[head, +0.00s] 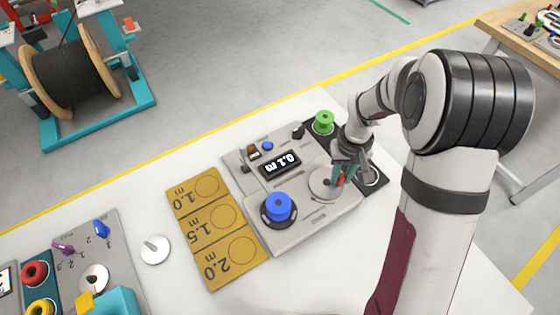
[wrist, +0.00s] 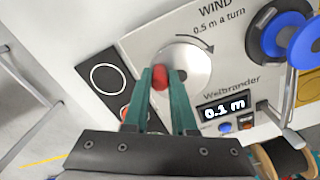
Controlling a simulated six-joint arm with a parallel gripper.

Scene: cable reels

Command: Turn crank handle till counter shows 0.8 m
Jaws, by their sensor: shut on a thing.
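The winding unit (head: 307,222) is a grey panel on the white table. Its counter (head: 280,164) reads 0.1 m, and the counter in the wrist view (wrist: 224,108) reads the same. The crank is a pale round disc (wrist: 190,62) marked "0.5 m a turn" with a curved arrow. Its red handle (wrist: 160,77) stands near the disc's edge, between my fingers. My gripper (wrist: 162,84) is shut on the red handle. In the head view my gripper (head: 345,178) partly covers the disc (head: 323,184) and the handle.
Another control panel (head: 75,245) stands further left. A large black cable drum (head: 68,75) stands beyond the table.

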